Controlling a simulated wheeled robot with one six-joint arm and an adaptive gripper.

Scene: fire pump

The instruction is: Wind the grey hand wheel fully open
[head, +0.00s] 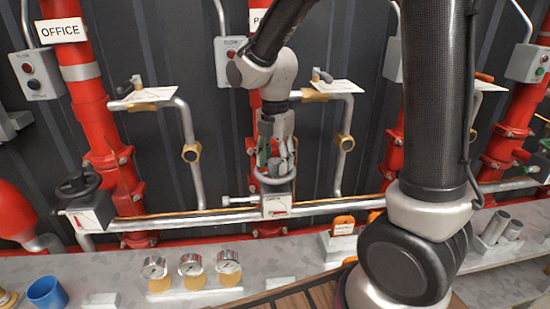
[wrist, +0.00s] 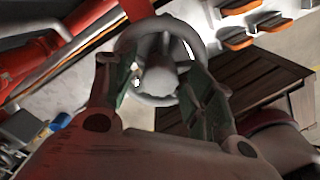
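The grey hand wheel (head: 272,181) is in the middle of the head view, on a white box-like valve body (head: 277,205) on the silver pipe. In the wrist view its round rim (wrist: 158,100) and hub (wrist: 160,76) lie between my fingers. My gripper (head: 273,166) points down at the wheel from above and partly hides it. In the wrist view my gripper (wrist: 166,78) has its two green-padded fingers spread apart, with the tips overlapping the rim on both sides. I cannot tell whether they touch it.
A dark hand wheel (head: 77,185) sits on another valve at the left. Red risers (head: 90,110) and silver pipes (head: 190,160) stand close around. Several gauges (head: 191,265), a blue cup (head: 47,292) and orange-topped blocks (head: 343,224) are on or near the grey bench (head: 120,268).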

